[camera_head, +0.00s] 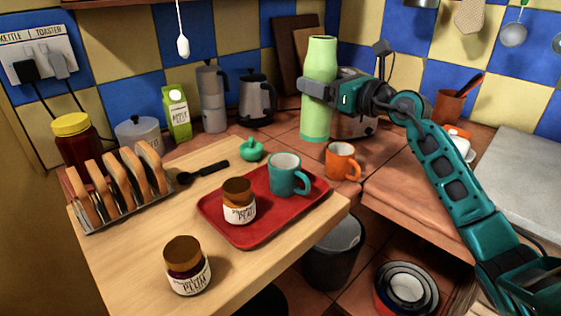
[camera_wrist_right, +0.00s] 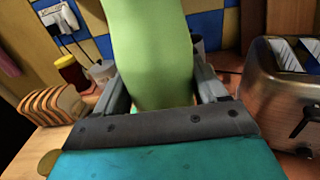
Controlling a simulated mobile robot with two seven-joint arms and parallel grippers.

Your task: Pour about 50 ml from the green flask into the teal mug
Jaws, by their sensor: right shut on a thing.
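The tall light green flask (camera_head: 319,90) stands upright at the back right of the counter in the head view. My right gripper (camera_head: 318,88) is shut around its middle from the right. In the right wrist view the flask (camera_wrist_right: 152,50) fills the space between the fingers, and its lower part is partly hidden by my gripper. I cannot tell whether its base touches the counter. The teal mug (camera_head: 285,180) stands upright on the red tray (camera_head: 250,234), to the lower left of the flask. My left gripper is not in view.
An orange mug (camera_head: 341,160) stands right of the teal mug. A toast rack (camera_head: 119,188) is at left. A bin (camera_head: 334,251) stands below the table's right edge.

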